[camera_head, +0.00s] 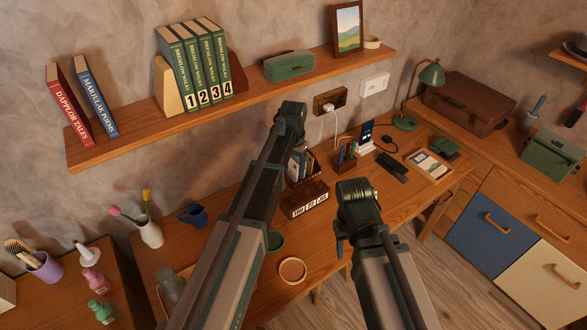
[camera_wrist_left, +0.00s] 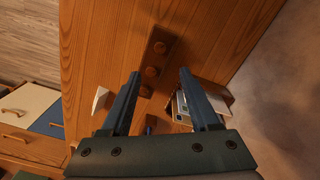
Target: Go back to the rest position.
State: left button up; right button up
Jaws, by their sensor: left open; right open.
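My left arm reaches up across the middle of the head view, with its gripper (camera_head: 290,115) in front of the wall below the shelf. Its fingers are hidden there. In the left wrist view the two blue fingers of this gripper (camera_wrist_left: 160,76) are spread apart with nothing between them. My right gripper (camera_head: 341,246) points down over the desk's front part, right of the left arm. Only a bit of its blue fingers shows below the wrist; it is open and holds nothing that I can see.
A wall shelf (camera_head: 290,75) carries numbered green books (camera_head: 196,70) and a green case (camera_head: 288,66). Open floor lies right of my right arm.

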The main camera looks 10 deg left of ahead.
pick_arm(q)
jog(key=s+d, duration=0.4)
jog(key=s, duration=0.9)
jog(key=s+d+y, duration=0.1)
jog(key=s+d, duration=0.3)
jog(key=s, duration=0.9)
jog(key=shift+s, duration=0.3)
